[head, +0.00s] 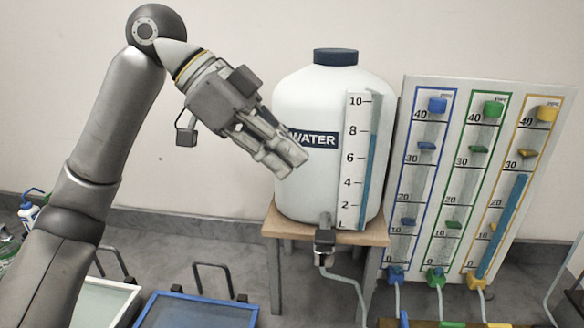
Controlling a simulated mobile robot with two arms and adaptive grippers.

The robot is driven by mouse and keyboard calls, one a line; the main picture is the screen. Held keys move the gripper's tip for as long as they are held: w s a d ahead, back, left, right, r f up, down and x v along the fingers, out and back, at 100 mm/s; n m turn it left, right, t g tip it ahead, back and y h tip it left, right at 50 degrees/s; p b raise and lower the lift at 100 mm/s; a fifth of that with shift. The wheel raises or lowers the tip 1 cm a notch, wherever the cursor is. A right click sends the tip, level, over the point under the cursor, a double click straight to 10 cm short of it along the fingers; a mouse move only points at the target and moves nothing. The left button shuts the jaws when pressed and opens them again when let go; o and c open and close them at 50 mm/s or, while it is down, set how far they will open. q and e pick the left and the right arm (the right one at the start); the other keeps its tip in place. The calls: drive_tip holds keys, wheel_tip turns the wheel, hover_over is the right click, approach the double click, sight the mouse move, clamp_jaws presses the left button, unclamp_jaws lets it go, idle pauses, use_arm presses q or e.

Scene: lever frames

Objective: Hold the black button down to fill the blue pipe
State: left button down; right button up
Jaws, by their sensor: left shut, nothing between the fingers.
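The blue pipe (419,185) is the left column on the white gauge panel, outlined in blue with a blue cap and blue markers. No blue fill shows clearly in it. I cannot make out a black button for certain; a dark fitting (324,240) sits at the tap below the white water tank (300,105). My left gripper (281,160) is shut and empty, in front of the tank's left side beside the WATER label, well above and left of the fitting. My right gripper is not in view.
The tank stands on a wooden stand (285,229). The green pipe (481,185) and the yellow pipe (524,190), which holds a blue column, stand right of the blue pipe. Hoses run below. Trays (200,297) with handles and bottles lie low at left.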

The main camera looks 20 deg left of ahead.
use_arm(q)
drive_tip(key=p, duration=0.2)
hover_over(320, 235)
wheel_tip(320, 235, down, 5)
drive_tip(key=shift+a+f, duration=0.1)
drive_tip(key=shift+a, duration=0.05)
drive_tip(key=f, duration=0.3)
drive_tip(key=shift+d+f, duration=0.15)
drive_tip(key=shift+d, duration=0.05)
drive_tip(key=shift+a+f+p, duration=0.1)
drive_tip(key=shift+f+p, duration=0.2)
drive_tip(key=shift+f, duration=0.25)
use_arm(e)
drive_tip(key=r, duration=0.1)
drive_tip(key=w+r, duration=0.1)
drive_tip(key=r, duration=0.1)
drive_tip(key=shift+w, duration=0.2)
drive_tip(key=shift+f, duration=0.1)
use_arm(q)
drive_tip(key=shift+f, duration=0.15)
